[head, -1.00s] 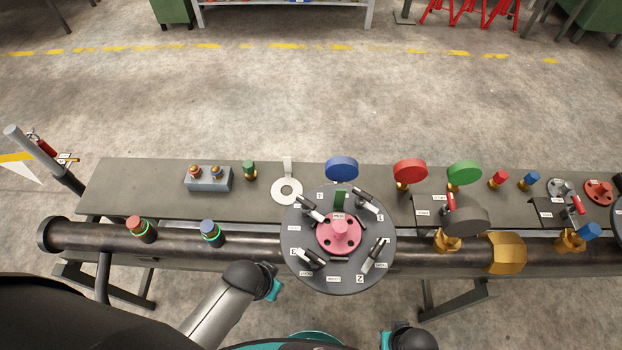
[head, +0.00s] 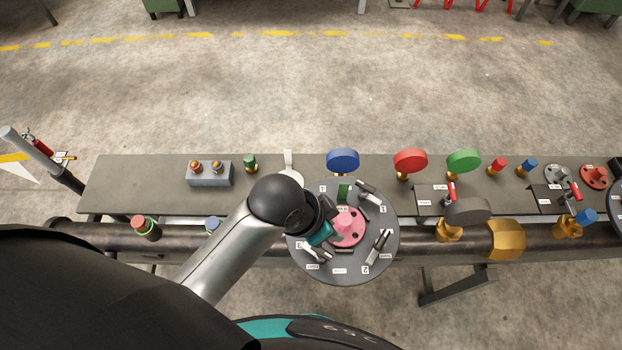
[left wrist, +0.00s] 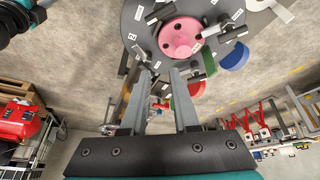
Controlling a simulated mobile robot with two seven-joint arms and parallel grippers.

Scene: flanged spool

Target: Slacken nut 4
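The dark round flange (head: 385,262) faces up at me, with a pink hub (head: 347,228) at its centre and several grey clamp-like nut fittings around it. The fitting at the upper right (head: 368,190) and the one at the lower right (head: 379,243) show clearly. The label at the upper left looks like 4, but the fitting beside it is hidden behind my left gripper (head: 328,230). In the left wrist view my left gripper (left wrist: 164,72) has its two fingers apart, with nothing held between them. The flange (left wrist: 140,40) lies beyond the fingertips. My right gripper is not seen.
Blue (head: 343,160), red (head: 410,160) and green (head: 464,160) round discs stand behind the flange and to its right. A grey block with two brass fittings (head: 209,177) sits on the bench (head: 130,185). The pipe (head: 420,248) runs along the front.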

